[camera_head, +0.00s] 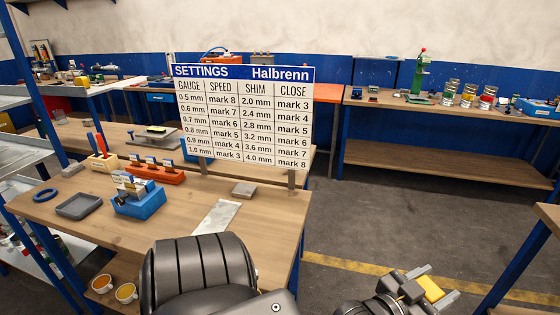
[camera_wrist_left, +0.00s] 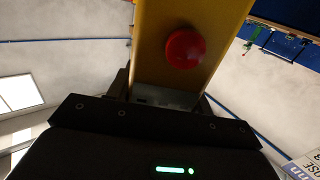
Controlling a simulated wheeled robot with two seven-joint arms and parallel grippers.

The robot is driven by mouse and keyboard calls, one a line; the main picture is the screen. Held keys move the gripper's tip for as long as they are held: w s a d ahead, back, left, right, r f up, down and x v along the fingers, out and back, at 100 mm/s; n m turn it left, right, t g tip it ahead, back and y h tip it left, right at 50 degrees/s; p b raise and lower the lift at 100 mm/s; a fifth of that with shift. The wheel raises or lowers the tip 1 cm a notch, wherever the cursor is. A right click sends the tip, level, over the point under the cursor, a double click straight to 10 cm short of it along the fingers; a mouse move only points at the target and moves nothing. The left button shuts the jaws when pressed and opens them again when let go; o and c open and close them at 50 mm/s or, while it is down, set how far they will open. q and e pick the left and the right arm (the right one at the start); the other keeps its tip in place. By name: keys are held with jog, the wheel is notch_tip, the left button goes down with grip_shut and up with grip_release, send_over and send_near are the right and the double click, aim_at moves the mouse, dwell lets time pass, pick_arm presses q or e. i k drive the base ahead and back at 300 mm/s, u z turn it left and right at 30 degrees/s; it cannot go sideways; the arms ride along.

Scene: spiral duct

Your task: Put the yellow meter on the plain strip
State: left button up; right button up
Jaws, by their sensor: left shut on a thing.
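My left gripper (camera_head: 434,285) is low at the right of the head view, away from the bench and over the floor. It is shut on the yellow meter (camera_head: 429,288), of which only a small yellow part shows between the fingers. In the left wrist view the yellow meter (camera_wrist_left: 150,45) fills the upper middle, with a round red knob or button (camera_wrist_left: 185,48) on its face. A pale flat strip (camera_head: 216,218), which looks like the plain strip, lies bare on the near bench, left of the gripper. My right gripper is not in view.
The near bench (camera_head: 265,215) also holds a small grey block (camera_head: 243,189), a blue device (camera_head: 138,200), a grey tray (camera_head: 79,206) and an orange rack (camera_head: 150,171). A settings board (camera_head: 244,115) stands behind the strip. Open floor (camera_head: 365,215) lies right of the bench.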

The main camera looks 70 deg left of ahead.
aim_at(215, 223)
jog(key=u, duration=0.5)
jog(key=i, duration=1.1)
jog(key=u, duration=1.45)
jog(key=i, duration=0.55)
jog(key=u, duration=0.65)
